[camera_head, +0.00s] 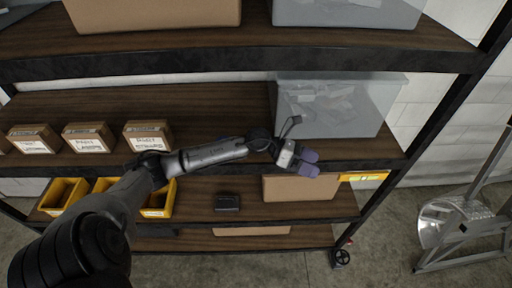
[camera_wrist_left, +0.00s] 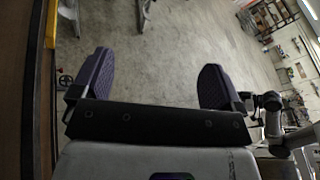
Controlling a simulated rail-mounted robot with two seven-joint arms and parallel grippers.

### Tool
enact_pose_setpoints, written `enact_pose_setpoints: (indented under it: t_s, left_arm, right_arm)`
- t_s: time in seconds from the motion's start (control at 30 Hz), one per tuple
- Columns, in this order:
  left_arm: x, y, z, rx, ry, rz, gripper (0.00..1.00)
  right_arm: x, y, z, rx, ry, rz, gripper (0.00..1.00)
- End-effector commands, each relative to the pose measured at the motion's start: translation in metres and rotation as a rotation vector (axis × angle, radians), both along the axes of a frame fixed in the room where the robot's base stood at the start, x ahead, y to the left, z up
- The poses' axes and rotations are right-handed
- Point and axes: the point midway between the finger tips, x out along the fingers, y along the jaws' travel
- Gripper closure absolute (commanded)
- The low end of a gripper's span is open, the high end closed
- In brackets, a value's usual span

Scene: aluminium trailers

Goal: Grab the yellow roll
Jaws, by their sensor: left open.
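I cannot make out a yellow roll in either view. My left gripper (camera_head: 308,163) is in front of the shelf rack, near the right end of the middle shelf's front edge. It is open with nothing between its purple fingers; they also show spread apart in the left wrist view (camera_wrist_left: 157,68), with grey floor beyond them. My right gripper is not in view.
The wooden shelf (camera_head: 215,110) holds small labelled boxes (camera_head: 88,137) and a translucent grey bin (camera_head: 340,105). Below are yellow bins (camera_head: 62,195), a small black box (camera_head: 227,202) and a cardboard box (camera_head: 300,187). A metal frame with a disc (camera_head: 455,218) stands at right.

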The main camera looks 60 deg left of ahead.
Motion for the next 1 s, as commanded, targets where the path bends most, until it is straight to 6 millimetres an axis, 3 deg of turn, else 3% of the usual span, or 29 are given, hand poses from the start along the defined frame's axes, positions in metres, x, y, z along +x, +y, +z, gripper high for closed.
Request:
enact_pose_setpoints:
  t_s: [0.1,0.2,0.4,0.5,0.7,1.0]
  left_arm:
    - [0.001,0.058,-0.01,0.361,0.015,-0.124,0.07]
    - [-0.006,0.11,-0.011,0.609,0.079,-0.204,0.07]
    - [-0.033,0.202,0.004,0.926,0.25,-0.289,0.07]
    - [-0.046,0.23,0.013,1.005,0.321,-0.31,0.07]
    - [-0.059,0.254,0.015,1.07,0.398,-0.331,0.07]
    - [-0.053,0.245,-0.031,1.074,0.407,-0.334,0.07]
  right_arm:
    - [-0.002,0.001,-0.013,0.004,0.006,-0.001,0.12]
    - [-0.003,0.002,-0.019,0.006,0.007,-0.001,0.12]
    - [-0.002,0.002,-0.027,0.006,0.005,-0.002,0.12]
    - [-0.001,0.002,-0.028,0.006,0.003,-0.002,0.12]
    - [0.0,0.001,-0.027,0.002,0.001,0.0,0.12]
    - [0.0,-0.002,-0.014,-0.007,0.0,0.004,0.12]
